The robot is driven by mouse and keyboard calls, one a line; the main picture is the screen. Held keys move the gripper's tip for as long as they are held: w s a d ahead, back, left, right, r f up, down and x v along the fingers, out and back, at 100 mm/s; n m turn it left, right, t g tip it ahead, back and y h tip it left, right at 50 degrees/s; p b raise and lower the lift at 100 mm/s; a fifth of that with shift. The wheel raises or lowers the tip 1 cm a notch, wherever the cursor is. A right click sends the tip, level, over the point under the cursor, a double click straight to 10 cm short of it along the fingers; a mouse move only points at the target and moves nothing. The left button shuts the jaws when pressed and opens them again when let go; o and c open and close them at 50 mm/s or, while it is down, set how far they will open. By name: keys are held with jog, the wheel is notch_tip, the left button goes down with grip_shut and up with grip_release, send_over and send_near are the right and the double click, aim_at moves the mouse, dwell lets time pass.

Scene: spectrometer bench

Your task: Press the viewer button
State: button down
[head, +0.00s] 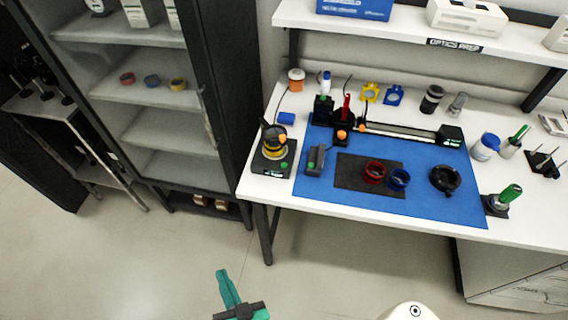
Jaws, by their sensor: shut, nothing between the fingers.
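The white bench (265,188) stands at the upper right. At its left end is a dark device (262,163) with a black and yellow upper part and a small green button (284,165). Right of it, on the blue mat (440,205), a small grey device (315,158) also has a green spot (311,165) at its front. I cannot tell from the labels which one is the viewer. My gripper (222,272), with teal fingers, is shut and empty over the floor, well in front of the bench and apart from both devices.
A glass-fronted cabinet (215,60) stands left of the bench. On the mat, a dark pad (350,180) holds red (374,172) and blue (399,179) rings; a black rail (400,132) lies behind. A shelf (400,35) hangs above the bench. The floor in front is clear.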

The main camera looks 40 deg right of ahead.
jog(key=w+d+r+m+y, duration=0.1)
jog(key=w+d+r, duration=0.25)
jog(key=w, duration=0.55)
jog(key=w+d+r+m+y, duration=0.1)
jog(key=w+d+r, duration=0.25)
jog(key=w, duration=0.45)
jog(key=w+d+r+n+y, duration=0.1)
jog(key=w+d+r+y, duration=0.3)
jog(key=d+r, duration=0.5)
notch_tip(320, 180, up, 10)
jog(key=n+g+h, duration=0.2)
jog(key=n+g, duration=0.1)
jog(key=g, duration=0.3)
send_over(284, 165)
jog(key=s, duration=0.1)
jog(key=shift+s+d, duration=0.1)
jog(key=shift+d, duration=0.2)
jog(key=shift+f, duration=4.35)
jog(key=shift+f, duration=0.15)
